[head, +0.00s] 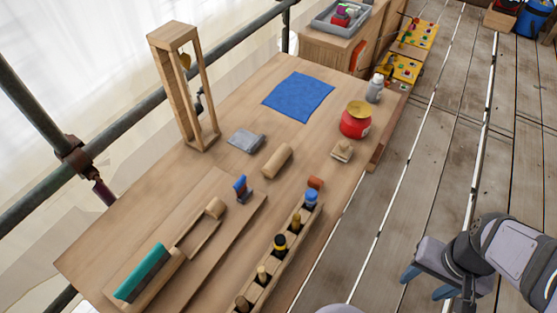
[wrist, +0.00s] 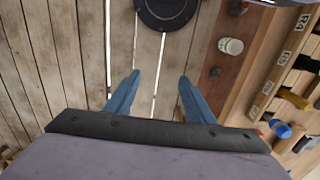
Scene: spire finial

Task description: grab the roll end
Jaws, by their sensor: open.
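A tan roll (head: 277,161) lies on its side on the wooden bench, near the middle, in the head view. Its ends look plain, and I cannot tell whether one is loose. My gripper (head: 427,282) is at the right of the head view, out past the bench's right edge over the plank floor. It is well apart from the roll. In the wrist view its two blue fingers (wrist: 158,82) are spread with nothing between them, only planks behind. I cannot make out the roll in the wrist view.
A slotted wooden rack (head: 285,253) with several handled tools stands along the bench's near right edge. A blue cloth (head: 298,97), grey pad (head: 246,140), red pot (head: 356,120) and small wooden block (head: 342,151) surround the roll. A tall wooden frame (head: 185,90) stands at back left.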

